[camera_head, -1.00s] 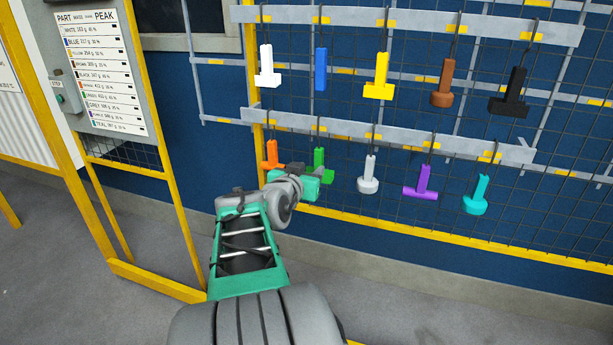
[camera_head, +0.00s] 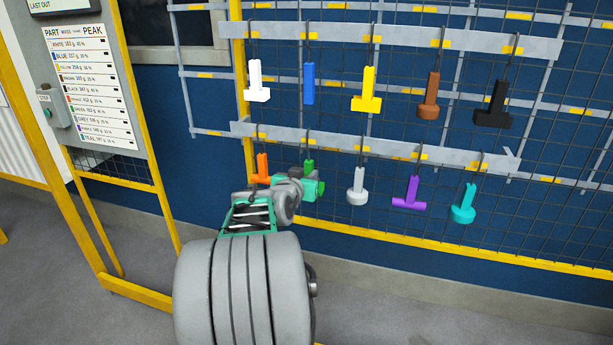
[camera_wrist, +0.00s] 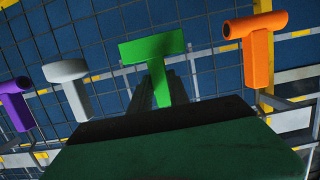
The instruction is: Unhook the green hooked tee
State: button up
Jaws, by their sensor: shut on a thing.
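The green tee (camera_head: 309,165) hangs in the lower row of the mesh rack, second from the left. The top of its stem shows above my gripper (camera_head: 308,189), which covers much of the rest in the head view. In the wrist view the green tee (camera_wrist: 152,46) appears upside down, with its crossbar uppermost and its stem between the dark fingers of my gripper (camera_wrist: 161,88). My gripper is shut on the stem. A dark hook wire rises above the tee to the rail; whether it still bears the tee is hard to tell.
The orange tee (camera_head: 262,168) hangs close on the left, and the grey piece (camera_head: 357,187) on the right. Purple (camera_head: 412,192) and teal (camera_head: 464,204) pieces hang farther right. The lower rail (camera_head: 385,146) runs just above. Open floor lies in front.

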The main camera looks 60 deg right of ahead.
aim_at(307, 168)
jog(key=shift+f, duration=0.1)
grip_shut()
jog(key=shift+r+p, duration=0.45)
jog(key=shift+r, duration=0.95)
jog(key=shift+a, duration=0.1)
dwell(0.3)
jog(key=shift+s+a+b, duration=0.2)
jog(key=shift+a+b, duration=0.7)
jog(key=shift+a, duration=0.5)
jog(key=shift+a, duration=0.15)
jog(key=shift+b+v, duration=0.6)
jog(key=shift+v, duration=1.8)
jog(key=shift+f, duration=0.1)
